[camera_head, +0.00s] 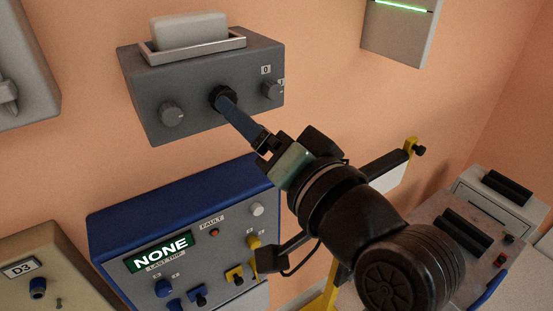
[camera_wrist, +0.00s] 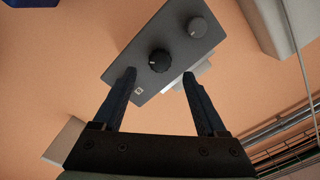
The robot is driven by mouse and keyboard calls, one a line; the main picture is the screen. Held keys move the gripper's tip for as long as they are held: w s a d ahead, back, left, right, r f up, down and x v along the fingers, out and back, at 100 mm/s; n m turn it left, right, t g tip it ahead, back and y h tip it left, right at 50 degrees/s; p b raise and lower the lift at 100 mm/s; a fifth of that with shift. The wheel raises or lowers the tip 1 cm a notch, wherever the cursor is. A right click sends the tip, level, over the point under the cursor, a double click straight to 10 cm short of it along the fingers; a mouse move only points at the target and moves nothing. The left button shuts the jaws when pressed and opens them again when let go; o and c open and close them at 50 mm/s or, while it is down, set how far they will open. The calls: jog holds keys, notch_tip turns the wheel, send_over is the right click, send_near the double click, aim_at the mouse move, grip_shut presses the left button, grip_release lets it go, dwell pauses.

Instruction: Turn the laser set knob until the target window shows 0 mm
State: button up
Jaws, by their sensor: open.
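No label in view reads laser set, and I see no target window showing mm. A grey wall box (camera_head: 200,80) carries a left knob (camera_head: 171,115), a dark middle knob (camera_head: 221,94) and a right knob (camera_head: 271,90) beside 0 and 1 marks. My gripper (camera_head: 225,103) reaches to the middle knob. In the wrist view, my gripper (camera_wrist: 159,77) is open, its fingertips apart on either side of the middle knob (camera_wrist: 160,60). Contact cannot be told. Another knob (camera_wrist: 196,27) shows beyond; the right knob is hidden there.
A blue panel (camera_head: 140,205) below has a display (camera_head: 160,253) reading NONE, labelled LAST TRIP. A pale block (camera_head: 188,30) sits in a tray on the grey box. A wall unit (camera_head: 400,30) with a green light line is at upper right. A yellow stand (camera_head: 328,290) stands behind my arm.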

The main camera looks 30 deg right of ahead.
jog(key=s+p, duration=0.3)
jog(key=s, duration=0.4)
jog(key=shift+d, duration=0.1)
dwell(0.5)
jog(key=w+a+r+n+t+h+b, duration=0.1)
jog(key=w+a+r+n+t+b, duration=0.35)
jog(key=a+r+b, duration=0.2)
jog(key=s+a+r+n+t+b, duration=0.3)
jog(key=a+r+n+t+b, duration=0.1)
jog(key=a+r, duration=0.4)
jog(key=shift+s+a+n+t, duration=0.25)
jog(key=shift+a+n+t, duration=0.25)
jog(key=shift+a, duration=0.5)
jog(key=shift+d, duration=0.1)
